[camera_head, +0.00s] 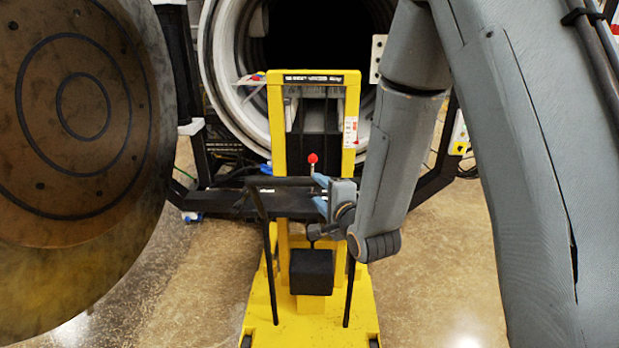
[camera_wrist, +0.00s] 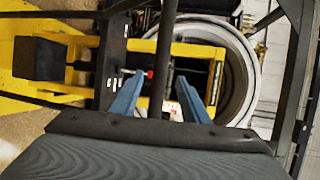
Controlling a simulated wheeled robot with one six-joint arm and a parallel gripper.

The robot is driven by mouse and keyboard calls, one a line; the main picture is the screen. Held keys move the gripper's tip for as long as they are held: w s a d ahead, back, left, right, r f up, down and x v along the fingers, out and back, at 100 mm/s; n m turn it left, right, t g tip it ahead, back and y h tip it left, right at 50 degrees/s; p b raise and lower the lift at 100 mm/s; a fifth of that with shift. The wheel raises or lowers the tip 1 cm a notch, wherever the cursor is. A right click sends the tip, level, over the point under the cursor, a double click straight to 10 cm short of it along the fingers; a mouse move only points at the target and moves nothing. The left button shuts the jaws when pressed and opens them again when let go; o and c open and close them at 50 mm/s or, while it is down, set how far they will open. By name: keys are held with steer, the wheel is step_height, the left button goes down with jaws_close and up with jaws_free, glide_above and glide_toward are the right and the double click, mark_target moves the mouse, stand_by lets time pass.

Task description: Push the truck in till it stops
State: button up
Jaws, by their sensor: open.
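The yellow truck (camera_head: 352,105) stands upright on the floor in front of the round furnace mouth (camera_head: 228,85), its mast overlapping the opening from this view. A black push handle (camera_head: 275,182) rises at its near side. My gripper (camera_head: 318,192) is at the right part of the handle's crossbar, with its blue fingers apart. In the wrist view my open gripper (camera_wrist: 160,80) has a black bar (camera_wrist: 163,60) passing between its fingers. The bar looks uncramped; contact cannot be told. The truck (camera_wrist: 190,50) and furnace rim (camera_wrist: 240,75) lie beyond.
The big round furnace door (camera_head: 80,200) stands open at the left. A red-knobbed lever (camera_head: 313,158) is just beyond the handle. A black box (camera_head: 311,272) sits on the truck's near side. Dark frame bars flank the truck. Bare floor (camera_head: 440,270) shows on the right.

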mark_target(312, 184)
steer(key=p+x, duration=0.2)
steer(key=x, duration=0.5)
steer(key=shift+w+a, duration=0.1)
steer(key=shift+w, duration=0.2)
steer(key=shift+c, duration=0.3)
jaws_close()
